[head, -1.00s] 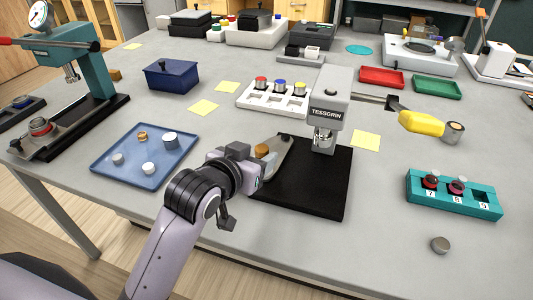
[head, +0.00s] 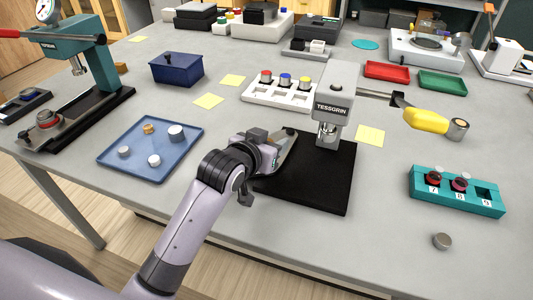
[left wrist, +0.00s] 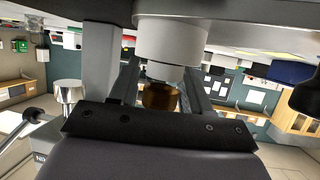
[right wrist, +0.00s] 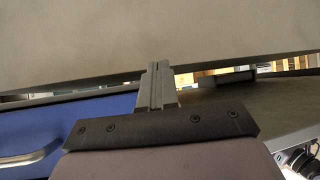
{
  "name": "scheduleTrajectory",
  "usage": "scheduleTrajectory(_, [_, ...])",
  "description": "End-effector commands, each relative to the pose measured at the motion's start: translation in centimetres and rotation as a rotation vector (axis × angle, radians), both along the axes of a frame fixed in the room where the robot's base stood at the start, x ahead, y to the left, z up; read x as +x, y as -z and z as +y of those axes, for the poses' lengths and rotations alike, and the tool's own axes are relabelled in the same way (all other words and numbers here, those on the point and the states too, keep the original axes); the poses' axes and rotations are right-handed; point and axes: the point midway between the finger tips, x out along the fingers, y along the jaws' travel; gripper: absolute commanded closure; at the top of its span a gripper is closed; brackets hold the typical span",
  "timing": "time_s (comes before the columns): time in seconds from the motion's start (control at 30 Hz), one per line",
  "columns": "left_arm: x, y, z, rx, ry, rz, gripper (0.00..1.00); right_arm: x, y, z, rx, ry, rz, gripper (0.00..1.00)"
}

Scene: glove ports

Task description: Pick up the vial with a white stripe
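My left gripper (head: 280,150) is over the left part of the black press base (head: 300,195). In the left wrist view its fingers (left wrist: 163,85) are apart, with a small amber round thing (left wrist: 160,97) between them and visible gaps beside it. A pale grey cylinder (left wrist: 170,38) lies just beyond the fingertips; I cannot tell if they touch. Two dark red vials, one in slot 7 (head: 433,179) and one in slot 8 (head: 460,184), stand in the teal rack (head: 457,205). No white stripe can be made out. My right gripper (right wrist: 160,75) is shut and empty.
The grey press (head: 335,95) stands right of my left gripper. A blue tray (head: 150,165) with small cylinders lies left. A white rack (head: 285,92) with red, blue and yellow tops is behind. A loose grey cylinder (head: 442,241) stands at front right.

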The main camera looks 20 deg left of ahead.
Motion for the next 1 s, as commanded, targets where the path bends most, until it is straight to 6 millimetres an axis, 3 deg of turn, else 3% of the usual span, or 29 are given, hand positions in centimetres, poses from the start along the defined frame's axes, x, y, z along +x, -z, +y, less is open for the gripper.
scheduleTrajectory(0.03, [0.0, 0.0, 0.0, 0.000, 0.000, 0.000, 0.71, 0.0, 0.0, 0.0, 0.000, 0.000, -0.001, 1.00])
scheduleTrajectory(0.1, [0.0, 0.0, 0.0, 0.000, 0.000, 0.000, 0.94, 0.0, 0.0, 0.0, 0.000, 0.000, -0.001, 1.00])
scheduleTrajectory(0.13, [0.0, 0.0, 0.0, 0.000, 0.000, 0.000, 0.96, 0.0, 0.0, 0.0, 0.000, 0.000, -0.001, 1.00])
scheduleTrajectory(0.5, [0.0, -0.1, 0.0, 0.000, 0.000, 0.001, 1.00, 0.0, 0.0, 0.0, 0.000, 0.001, -0.001, 1.00])
scheduleTrajectory(0.67, [0.0, -1.0, 0.0, 0.000, 0.000, -0.002, 1.00, 0.1, 0.0, 0.0, 0.000, 0.001, -0.002, 1.00])
scheduleTrajectory(0.83, [0.0, -3.6, 0.0, -0.001, 0.000, -0.007, 1.00, 0.1, 0.2, 0.0, 0.000, 0.001, -0.002, 1.00])
scheduleTrajectory(1.0, [0.1, -8.6, 0.0, -0.002, 0.000, -0.011, 1.00, 0.0, 0.1, 0.0, 0.000, 0.001, -0.002, 1.00])
